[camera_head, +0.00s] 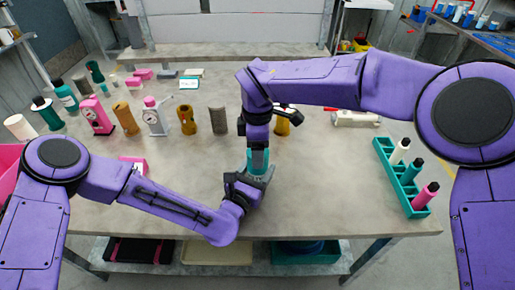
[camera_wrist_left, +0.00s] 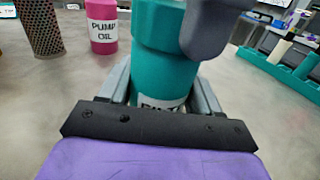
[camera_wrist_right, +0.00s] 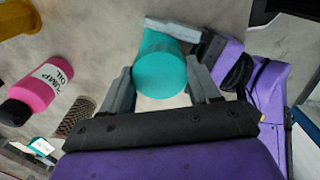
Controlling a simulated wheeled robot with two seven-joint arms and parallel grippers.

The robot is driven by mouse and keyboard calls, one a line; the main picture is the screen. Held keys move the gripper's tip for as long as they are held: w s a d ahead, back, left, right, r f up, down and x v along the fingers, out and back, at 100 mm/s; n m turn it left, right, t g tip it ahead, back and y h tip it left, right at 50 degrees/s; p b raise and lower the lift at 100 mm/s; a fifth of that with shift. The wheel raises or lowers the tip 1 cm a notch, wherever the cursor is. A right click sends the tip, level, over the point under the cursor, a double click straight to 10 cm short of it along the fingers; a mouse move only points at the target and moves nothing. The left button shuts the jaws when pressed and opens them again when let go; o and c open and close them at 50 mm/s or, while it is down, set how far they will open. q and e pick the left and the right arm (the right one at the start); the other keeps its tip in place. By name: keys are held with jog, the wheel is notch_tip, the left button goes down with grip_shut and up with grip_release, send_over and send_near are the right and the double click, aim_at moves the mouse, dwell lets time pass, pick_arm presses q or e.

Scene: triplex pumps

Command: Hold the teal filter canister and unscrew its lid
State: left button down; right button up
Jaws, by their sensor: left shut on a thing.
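The teal filter canister (camera_head: 257,158) stands upright near the middle of the table. My left gripper (camera_head: 262,176) is shut around its lower body; the left wrist view shows the canister (camera_wrist_left: 163,75) between the fingers, with a partly hidden white label. My right gripper (camera_head: 258,146) points down from above at the lid. In the right wrist view the round teal lid (camera_wrist_right: 161,74) lies between its two spread fingers (camera_wrist_right: 162,88), which look slightly apart from it. In the left wrist view a grey right finger covers part of the lid's near side.
A pink pump oil bottle (camera_wrist_left: 103,27) and a brown perforated cylinder (camera_wrist_left: 41,27) stand behind the canister. A teal rack (camera_head: 404,182) with several bottles is at the right. Several pumps and bottles line the left and back. The table front is clear.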

jog(key=n, duration=0.9)
jog(key=shift+n, duration=0.3)
jog(key=n, duration=1.8)
jog(key=shift+r, duration=0.1)
jog(key=n, duration=0.8)
